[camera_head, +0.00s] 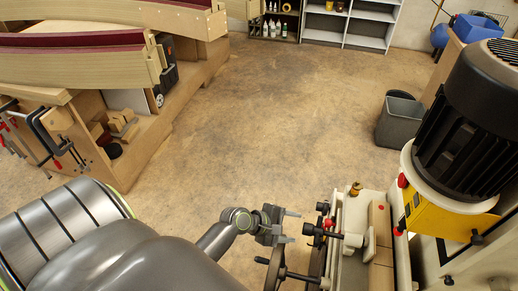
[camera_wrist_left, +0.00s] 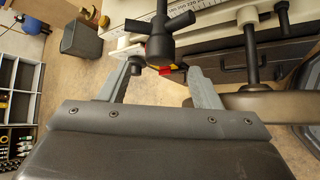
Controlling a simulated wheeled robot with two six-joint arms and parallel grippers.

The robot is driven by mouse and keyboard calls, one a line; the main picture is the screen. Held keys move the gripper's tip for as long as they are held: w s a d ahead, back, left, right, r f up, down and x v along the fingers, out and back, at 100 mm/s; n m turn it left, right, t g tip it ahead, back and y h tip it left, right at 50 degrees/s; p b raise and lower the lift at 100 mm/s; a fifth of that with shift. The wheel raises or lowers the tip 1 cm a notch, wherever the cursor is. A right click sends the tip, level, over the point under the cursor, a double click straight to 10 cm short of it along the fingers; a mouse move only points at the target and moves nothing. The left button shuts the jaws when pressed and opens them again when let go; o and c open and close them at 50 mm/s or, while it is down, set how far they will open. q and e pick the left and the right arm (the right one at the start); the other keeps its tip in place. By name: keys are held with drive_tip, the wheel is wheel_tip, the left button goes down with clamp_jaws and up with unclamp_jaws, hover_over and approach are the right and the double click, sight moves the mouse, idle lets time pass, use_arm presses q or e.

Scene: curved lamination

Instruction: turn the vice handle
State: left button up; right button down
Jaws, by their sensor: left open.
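A black spoked handle (camera_wrist_left: 160,45), which looks like the vice handle, shows at the top middle of the left wrist view. It has a round hub and stubby arms. In the head view it shows as dark knobs (camera_head: 315,230) on the front of the cream machine. My left gripper (camera_head: 287,226) is just left of it with its fingers spread. In the left wrist view the open fingers (camera_wrist_left: 165,72) point toward the handle, whose lower end appears between or just beyond them. Contact cannot be told. My right gripper is not in view.
A handwheel (camera_wrist_left: 275,101) with a black grip lies close beside my left gripper. A black motor (camera_head: 470,120) above a yellow housing stands at the right. A grey bin (camera_head: 400,122) stands behind. A workbench (camera_head: 75,135) with clamps is at the left. The middle floor is clear.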

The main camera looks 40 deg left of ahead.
use_arm(q)
drive_tip(key=v, duration=1.2)
drive_tip(key=shift+a, duration=0.2)
drive_tip(key=shift+s+r, duration=0.1)
drive_tip(key=shift+s, duration=0.05)
